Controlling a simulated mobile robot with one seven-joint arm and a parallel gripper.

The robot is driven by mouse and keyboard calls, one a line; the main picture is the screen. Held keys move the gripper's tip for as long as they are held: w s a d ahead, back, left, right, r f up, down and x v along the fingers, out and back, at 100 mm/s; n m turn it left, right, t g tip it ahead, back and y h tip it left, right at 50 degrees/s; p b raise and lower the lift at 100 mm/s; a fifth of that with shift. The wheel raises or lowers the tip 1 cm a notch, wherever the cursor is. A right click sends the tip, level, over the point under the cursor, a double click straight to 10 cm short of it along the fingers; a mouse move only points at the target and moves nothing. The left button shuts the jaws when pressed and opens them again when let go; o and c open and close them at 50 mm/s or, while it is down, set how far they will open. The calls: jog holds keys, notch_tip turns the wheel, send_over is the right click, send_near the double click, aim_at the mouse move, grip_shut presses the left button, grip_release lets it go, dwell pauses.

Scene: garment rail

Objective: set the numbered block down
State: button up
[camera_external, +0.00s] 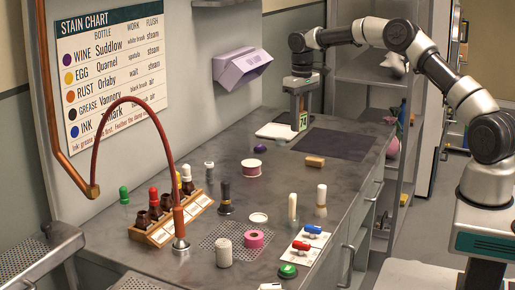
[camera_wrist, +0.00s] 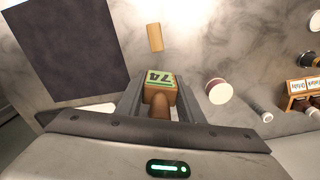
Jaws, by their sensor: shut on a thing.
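The numbered block (camera_wrist: 160,80) is wooden with a green face marked 74, which reads upside down in the wrist view. It sits between the two fingers of my gripper (camera_wrist: 160,98), which is shut on it. In the external view my gripper (camera_external: 299,112) points down at the back of the bench, and the block's green face (camera_external: 303,121) shows low between the fingers. The block is near a white sheet or board (camera_external: 272,131) and the dark mat (camera_external: 338,143). I cannot tell whether its underside touches anything.
A plain wooden block (camera_external: 315,161) lies in front of the mat. A purple object (camera_external: 260,148) and a white-and-red tub (camera_external: 251,167) stand to its left. A bottle rack (camera_external: 170,222) and several jars fill the front. The dark mat is bare.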

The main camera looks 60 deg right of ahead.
jog(key=a+n, duration=0.2)
jog(key=a, duration=0.8)
jog(key=n+b, duration=0.2)
send_over(293, 191)
notch_tip(293, 191, down, 7)
jog(key=shift+r, duration=0.1)
jog(key=shift+f, duration=2.05)
jog(key=shift+f, duration=0.1)
jog(key=shift+f, duration=0.15)
jog(key=o, duration=1.2)
jog(key=shift+o, duration=0.2)
